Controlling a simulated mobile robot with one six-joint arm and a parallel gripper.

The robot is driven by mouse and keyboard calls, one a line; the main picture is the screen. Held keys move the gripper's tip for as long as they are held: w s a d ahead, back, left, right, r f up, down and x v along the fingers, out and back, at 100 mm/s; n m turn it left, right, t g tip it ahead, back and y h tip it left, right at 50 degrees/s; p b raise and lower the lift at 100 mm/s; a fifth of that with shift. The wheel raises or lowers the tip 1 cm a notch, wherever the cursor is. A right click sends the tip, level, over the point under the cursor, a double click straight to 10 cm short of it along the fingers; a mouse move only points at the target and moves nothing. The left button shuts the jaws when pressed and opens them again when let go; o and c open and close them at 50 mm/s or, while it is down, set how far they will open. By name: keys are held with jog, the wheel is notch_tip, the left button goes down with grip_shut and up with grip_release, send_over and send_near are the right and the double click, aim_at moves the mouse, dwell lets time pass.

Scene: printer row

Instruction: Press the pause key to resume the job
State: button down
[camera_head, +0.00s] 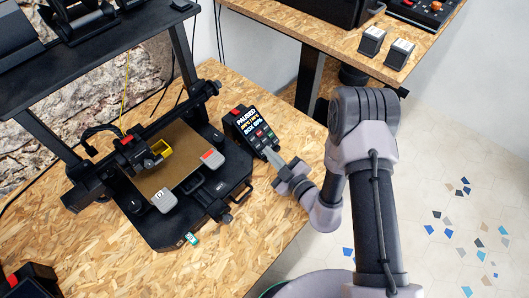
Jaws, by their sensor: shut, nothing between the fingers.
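A small black control box (242,121) stands on the wooden bench to the right of the 3D printer (170,175). Its tilted screen reads "PAUSED" with temperatures and a percentage. Below the text are several small coloured keys, red and green among them; their labels are too small to read. My gripper (271,155) is shut and empty, with its tips at the lower edge of the box's front. I cannot tell whether the tips touch a key. The fingertips may hide part of the lowest keys.
A small green-and-white item (192,239) lies near the printer's front. A second bench (322,27) at the back holds two small boxes. Bare bench (235,255) lies in front of the printer.

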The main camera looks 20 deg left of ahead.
jog(key=shift+s+a+f, duration=0.2)
jog(key=shift+s+f, duration=0.3)
jog(key=shift+f, duration=0.3)
dwell(0.5)
jog(key=shift+w+d+r+p, duration=0.15)
jog(key=shift+r+p, duration=0.25)
jog(key=shift+p, duration=0.2)
jog(key=shift+w+d+r+p, duration=0.15)
jog(key=shift+r+p, duration=0.25)
jog(key=shift+p, duration=0.15)
jog(key=shift+s+d+r+p, duration=0.2)
jog(key=shift+d+r+p, duration=0.4)
jog(key=shift+d+r, duration=0.3)
jog(key=shift+a, duration=0.1)
jog(key=shift+w+r, duration=0.1)
